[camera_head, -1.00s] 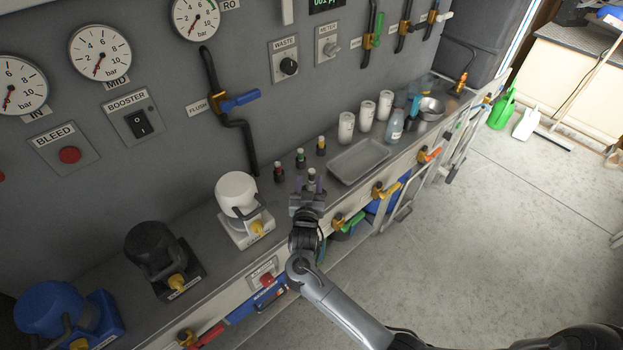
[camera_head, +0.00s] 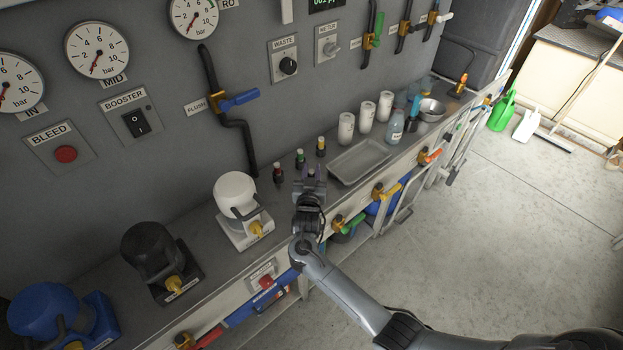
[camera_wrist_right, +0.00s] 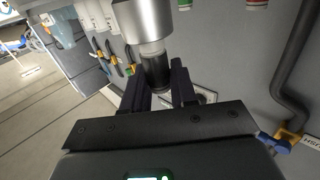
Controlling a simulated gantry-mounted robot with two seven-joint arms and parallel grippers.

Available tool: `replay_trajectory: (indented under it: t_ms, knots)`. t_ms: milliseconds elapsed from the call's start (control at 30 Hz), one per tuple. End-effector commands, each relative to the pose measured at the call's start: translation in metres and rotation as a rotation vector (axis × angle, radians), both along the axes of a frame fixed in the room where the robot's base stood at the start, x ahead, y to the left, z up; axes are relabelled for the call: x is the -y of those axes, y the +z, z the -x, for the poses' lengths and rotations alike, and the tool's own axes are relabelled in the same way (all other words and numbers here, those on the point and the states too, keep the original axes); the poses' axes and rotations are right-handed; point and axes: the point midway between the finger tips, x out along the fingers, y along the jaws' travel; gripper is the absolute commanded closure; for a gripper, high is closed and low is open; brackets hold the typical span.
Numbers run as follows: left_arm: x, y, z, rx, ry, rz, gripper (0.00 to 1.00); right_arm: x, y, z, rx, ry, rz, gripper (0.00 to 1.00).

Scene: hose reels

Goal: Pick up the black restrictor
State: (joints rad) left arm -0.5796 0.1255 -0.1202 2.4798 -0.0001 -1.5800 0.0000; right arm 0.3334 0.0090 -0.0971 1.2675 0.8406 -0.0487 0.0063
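The black restrictor (camera_head: 311,173) is a small upright cylinder with a black body and a pale metal top, on the grey counter. In the right wrist view it shows large (camera_wrist_right: 156,66), with its silver end towards the top. My right gripper (camera_head: 309,180) is around it, one dark finger on each side. In the right wrist view the fingers (camera_wrist_right: 160,88) look close against its black part, with no clear gap. Its lower end is hidden by the gripper. My left gripper is out of view.
Red (camera_head: 278,173), green (camera_head: 300,159) and yellow (camera_head: 320,147) marked restrictors stand close behind. A grey tray (camera_head: 341,177) lies just to the right. A white hose reel (camera_head: 236,194) stands to the left. The wall panel rises behind the counter.

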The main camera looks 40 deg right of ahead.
Motion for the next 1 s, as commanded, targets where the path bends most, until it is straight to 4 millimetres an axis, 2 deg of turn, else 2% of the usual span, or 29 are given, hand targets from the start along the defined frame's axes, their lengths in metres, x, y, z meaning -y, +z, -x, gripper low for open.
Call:
replay_trajectory:
  t_ms: [33,100,567,667,867,1000]
  knots:
    - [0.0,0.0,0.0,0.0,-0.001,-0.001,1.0,0.0,0.0,0.0,0.0,0.0,0.0,0.89]
    - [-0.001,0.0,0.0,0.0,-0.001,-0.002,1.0,0.0,0.0,0.0,0.0,0.0,0.0,1.0]
    - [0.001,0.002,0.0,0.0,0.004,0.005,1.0,0.0,0.006,0.0,0.001,0.0,0.0,1.0]
    - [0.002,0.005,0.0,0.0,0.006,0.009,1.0,0.0,0.013,0.0,0.001,0.0,0.0,1.0]
    - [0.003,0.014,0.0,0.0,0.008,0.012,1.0,0.0,0.042,0.0,0.005,0.0,-0.001,1.0]
    - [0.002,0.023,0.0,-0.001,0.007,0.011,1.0,0.008,0.056,0.02,0.001,-0.002,0.0,1.0]
